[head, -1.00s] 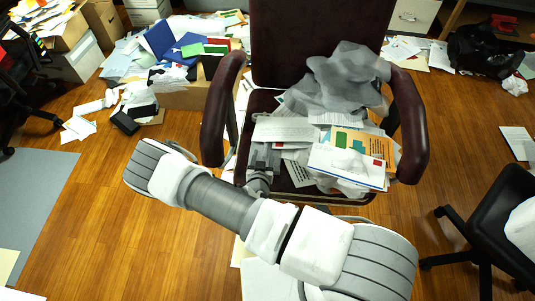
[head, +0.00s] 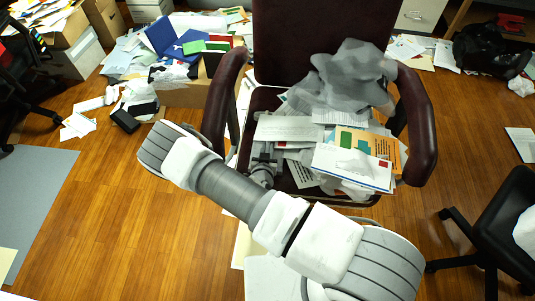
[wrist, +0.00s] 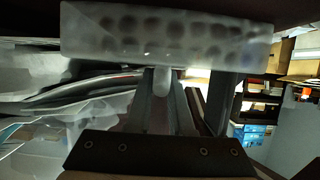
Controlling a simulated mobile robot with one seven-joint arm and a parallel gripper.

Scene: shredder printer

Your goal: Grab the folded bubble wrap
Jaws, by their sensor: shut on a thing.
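The folded bubble wrap (wrist: 165,35) is a flat translucent strip with rows of round bubbles, across the top of the wrist view. My gripper (wrist: 168,82) reaches up to its lower edge with its fingers closed on it. In the head view my gripper (head: 264,168) is partly hidden by my arm, at the left front of the maroon chair's seat. I cannot make out the folded bubble wrap in the head view.
The maroon chair (head: 228,100) has armrests on both sides and a seat heaped with papers, envelopes (head: 352,165) and crumpled grey translucent plastic (head: 352,75). A black chair (head: 505,230) stands at right. Wood floor (head: 90,215) is open at left.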

